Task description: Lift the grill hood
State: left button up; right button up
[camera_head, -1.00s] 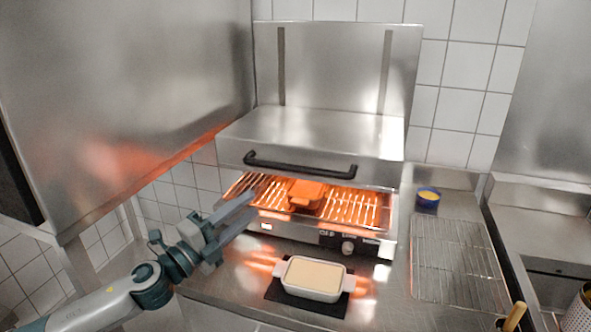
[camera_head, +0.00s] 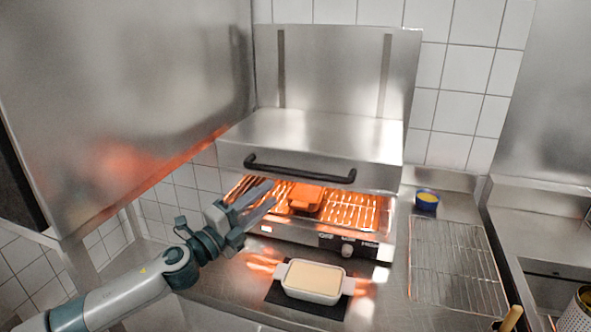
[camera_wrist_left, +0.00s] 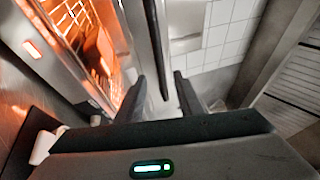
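The steel grill hood (camera_head: 300,132) is raised above the glowing grill, leaving an open gap. Its black bar handle (camera_head: 300,171) runs along the front and also shows in the left wrist view (camera_wrist_left: 157,48). My left gripper (camera_head: 268,195) is just below and in front of the handle's left part. In the left wrist view its two fingers (camera_wrist_left: 160,76) are apart and empty, with the handle lined up between them, ahead of the tips. My right gripper is not in view.
An orange-lit block (camera_head: 306,197) sits on the grill rack (camera_head: 352,210). A white dish (camera_head: 313,280) stands on a dark mat in front. A blue bowl (camera_head: 427,200) and wire rack (camera_head: 455,268) are at right. A steel panel (camera_head: 130,110) hangs at upper left.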

aim_at(293, 175)
pick_arm(q)
jog(key=p+x, duration=0.2)
jog(key=x, duration=0.9)
jog(key=shift+w+r, duration=0.1)
jog(key=shift+w, duration=0.05)
grip_shut()
